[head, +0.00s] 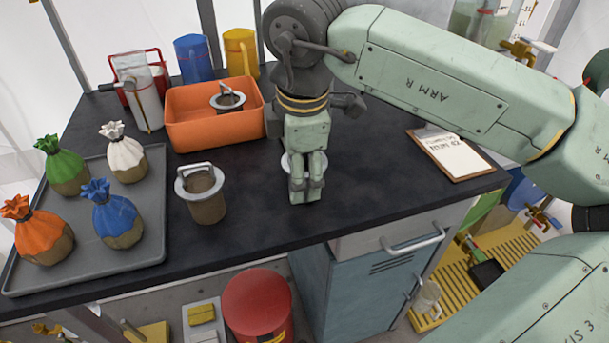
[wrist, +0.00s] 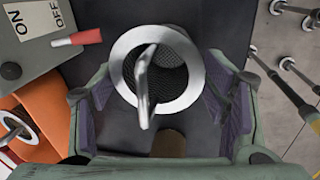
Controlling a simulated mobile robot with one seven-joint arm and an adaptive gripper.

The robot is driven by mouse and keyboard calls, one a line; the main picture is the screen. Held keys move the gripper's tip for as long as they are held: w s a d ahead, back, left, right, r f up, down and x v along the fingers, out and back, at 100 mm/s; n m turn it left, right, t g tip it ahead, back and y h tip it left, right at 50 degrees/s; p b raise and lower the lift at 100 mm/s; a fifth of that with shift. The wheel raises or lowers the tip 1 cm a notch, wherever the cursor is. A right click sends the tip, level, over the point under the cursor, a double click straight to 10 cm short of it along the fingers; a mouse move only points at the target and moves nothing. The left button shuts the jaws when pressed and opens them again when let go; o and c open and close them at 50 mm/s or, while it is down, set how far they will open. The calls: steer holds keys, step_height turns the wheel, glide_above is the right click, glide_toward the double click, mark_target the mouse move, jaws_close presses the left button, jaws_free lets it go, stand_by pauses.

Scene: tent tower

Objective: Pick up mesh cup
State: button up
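Three mesh cups with metal rims and handles are in view. One mesh cup (head: 287,163) stands on the dark table, mostly hidden behind my gripper (head: 306,189) in the head view. In the wrist view a mesh cup (wrist: 188,98) shows its pale round rim and upright handle between my fingers. My gripper (wrist: 162,80) is open, with a finger on either side of the rim. I cannot tell whether the fingers touch it. A second mesh cup (head: 203,196) stands to the left on the table, and a third (head: 228,99) is in the orange bin.
The orange bin (head: 185,137) stands behind on the left. A grey tray (head: 155,215) with several tied sacks lies at the far left. A clipboard (head: 452,155) lies on the right. A grey ON/OFF box (wrist: 40,25) shows in the wrist view. The table's front edge is close to my gripper.

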steer(key=c, duration=0.9)
